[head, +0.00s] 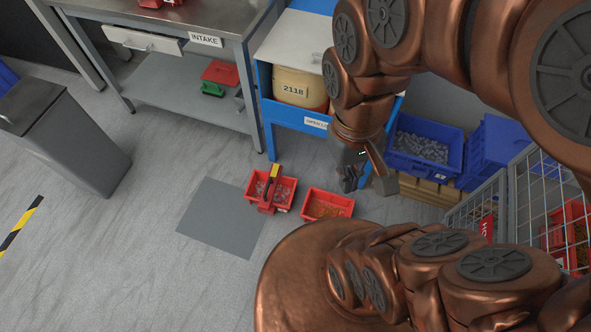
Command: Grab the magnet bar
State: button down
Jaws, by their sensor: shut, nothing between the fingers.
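A bar with a yellow and black upper part and a red lower end, which looks like the magnet bar (273,174), lies across the left red bin (252,193) on the floor. That bin holds small grey parts. My gripper (351,184) points down, to the right of the bar and apart from it, showing in front of the floor beyond the right red bin. It is shut and empty. My arm covers part of the scene at the right.
A second red bin (350,211) with orange-brown contents stands to the right. Blue crates (399,163) and wire cages (508,190) stand at the right. The INTAKE table (222,22) and a blue stand with a drum (299,88) are behind. Open floor (130,225) lies left.

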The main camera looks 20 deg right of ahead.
aim_at(266, 199)
jog(key=z, duration=0.15)
jog(key=i, duration=0.1)
jog(key=u, duration=2.15)
jog(key=i, duration=2.05)
jog(key=z, duration=3.15)
